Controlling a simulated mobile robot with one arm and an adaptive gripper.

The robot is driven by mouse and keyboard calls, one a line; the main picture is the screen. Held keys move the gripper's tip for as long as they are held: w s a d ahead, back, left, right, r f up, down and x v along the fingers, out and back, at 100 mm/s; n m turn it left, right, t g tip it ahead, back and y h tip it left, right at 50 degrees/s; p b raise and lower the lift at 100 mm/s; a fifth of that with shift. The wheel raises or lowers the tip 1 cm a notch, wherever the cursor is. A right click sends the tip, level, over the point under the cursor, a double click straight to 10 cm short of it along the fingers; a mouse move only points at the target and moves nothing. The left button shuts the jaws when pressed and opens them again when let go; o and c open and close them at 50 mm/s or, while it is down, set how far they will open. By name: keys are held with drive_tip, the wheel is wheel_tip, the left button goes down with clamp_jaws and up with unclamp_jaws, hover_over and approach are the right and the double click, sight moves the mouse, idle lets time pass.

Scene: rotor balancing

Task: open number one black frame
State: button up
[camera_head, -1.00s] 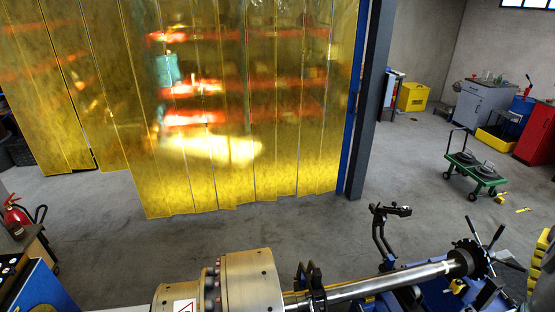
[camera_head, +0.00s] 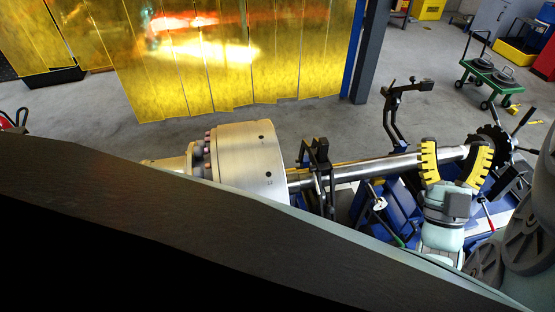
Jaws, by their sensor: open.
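A silver shaft (camera_head: 370,170) runs from a large metal rotor drum (camera_head: 245,158) to the right. One black frame (camera_head: 320,168) stands at the shaft beside the drum and appears closed over it. A second black frame (camera_head: 393,118) rises behind the shaft, with its hooked arm swung up and away. I cannot tell which of them is number one. My gripper (camera_head: 455,155) is open and empty, its yellow-padded fingers spread at the right part of the shaft. It is to the right of both frames. Contact with the shaft cannot be told.
A blue machine bed (camera_head: 376,212) lies under the shaft. A black spoked wheel (camera_head: 490,145) is at the shaft's right end. A yellow strip curtain (camera_head: 220,75) hangs behind, and a green cart (camera_head: 489,75) stands at the back right. The grey floor between is clear.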

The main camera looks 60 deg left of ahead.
drive_tip(key=a+f+n+g+h+b, duration=0.1)
drive_tip(key=a+f+g+b, duration=0.25)
drive_tip(key=f+b, duration=0.8)
drive_tip(key=a+f+g+b, duration=0.3)
drive_tip(key=f+g+b, duration=0.15)
drive_tip(key=f, duration=1.35)
drive_tip(key=g+h+b, duration=0.3)
drive_tip(key=b, duration=1.1)
approach(330, 210)
drive_tip(key=shift+n, duration=0.3)
drive_tip(key=x, duration=0.3)
drive_tip(key=f+b+x, duration=0.1)
drive_tip(key=x, duration=0.3)
drive_tip(key=b+x, duration=0.1)
drive_tip(key=x, duration=0.2)
drive_tip(key=shift+w+a+f, duration=0.2)
drive_tip(key=shift+w, duration=0.1)
drive_tip(key=shift+o, duration=0.3)
clamp_jaws()
